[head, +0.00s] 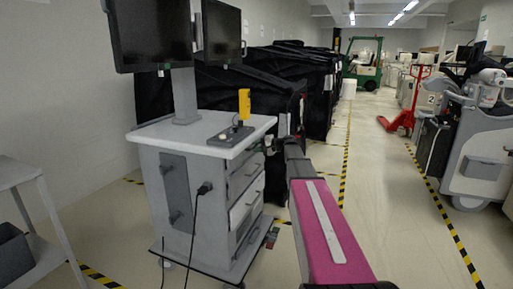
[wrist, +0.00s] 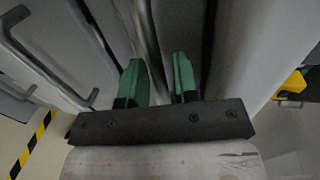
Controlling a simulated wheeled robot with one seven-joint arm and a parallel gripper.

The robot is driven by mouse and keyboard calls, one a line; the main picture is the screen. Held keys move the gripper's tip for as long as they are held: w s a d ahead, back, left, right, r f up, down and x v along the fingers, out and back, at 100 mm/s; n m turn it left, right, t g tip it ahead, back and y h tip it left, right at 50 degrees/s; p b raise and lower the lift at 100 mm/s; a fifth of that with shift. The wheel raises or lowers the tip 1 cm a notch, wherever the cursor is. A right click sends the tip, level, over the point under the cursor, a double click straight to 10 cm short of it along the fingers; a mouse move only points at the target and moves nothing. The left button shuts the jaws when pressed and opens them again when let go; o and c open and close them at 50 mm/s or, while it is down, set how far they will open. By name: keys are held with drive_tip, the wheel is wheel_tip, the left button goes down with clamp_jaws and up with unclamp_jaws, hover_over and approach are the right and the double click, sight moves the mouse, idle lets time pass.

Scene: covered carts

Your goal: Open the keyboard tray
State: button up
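The grey cart (head: 179,128) stands at the left of the head view. Its drawer side faces right, toward my arm. My gripper (wrist: 160,80) has two green fingers that stand apart, with a gap between them. A thin grey bar-like edge (wrist: 150,40), apparently the front or handle of the keyboard tray, runs down into that gap. I cannot tell whether the fingers touch it. In the head view my gripper (head: 270,145) is small and dark at the cart's upper front, just below the worktop. The tray itself is hard to make out there.
Drawer handles (wrist: 45,60) show left of my gripper in the wrist view. A yellow device (head: 244,104) and two monitors (head: 150,35) are on the cart. Black-covered carts (head: 290,70) stand behind. A white shelf (head: 20,172) is at far left.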

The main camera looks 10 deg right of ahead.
clamp_jaws()
drive_tip(key=shift+s+d, duration=0.1)
drive_tip(key=f+v, duration=0.2)
drive_tip(key=v, duration=0.9)
drive_tip(key=f+v, duration=0.2)
drive_tip(key=v, duration=1)
drive_tip(key=shift+s+d+f, duration=0.25)
drive_tip(key=shift+d, duration=0.3)
drive_tip(key=shift+o, duration=1.5)
unclamp_jaws()
drive_tip(key=v, duration=1)
drive_tip(key=shift+s+d, duration=0.2)
drive_tip(key=shift+d, duration=0.1)
drive_tip(key=shift+r, duration=0.1)
